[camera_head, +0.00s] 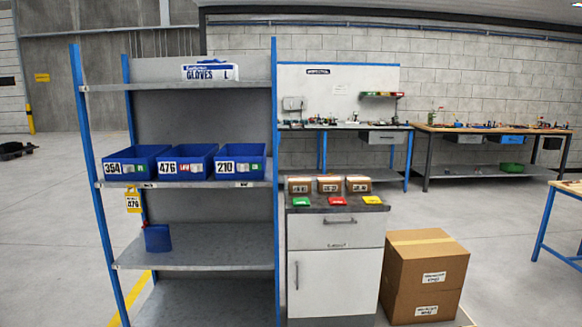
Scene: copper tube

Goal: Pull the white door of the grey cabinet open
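The grey cabinet (379,224) stands right of the middle, against the right side of a blue-posted shelf rack. Its white door (340,285) fills the lower front and looks shut. A dark vertical handle (297,275) is near the door's left edge. Above the door is a white drawer front (320,234) with a horizontal handle (340,220); it looks shut. My gripper is not in view.
The shelf rack (205,255) holds blue bins (178,171). Stacked cardboard boxes (425,275) stand close to the cabinet's right. Small boxes and coloured cards lie on the cabinet top. Workbenches (490,129) stand behind. Open floor (510,270) lies to the right.

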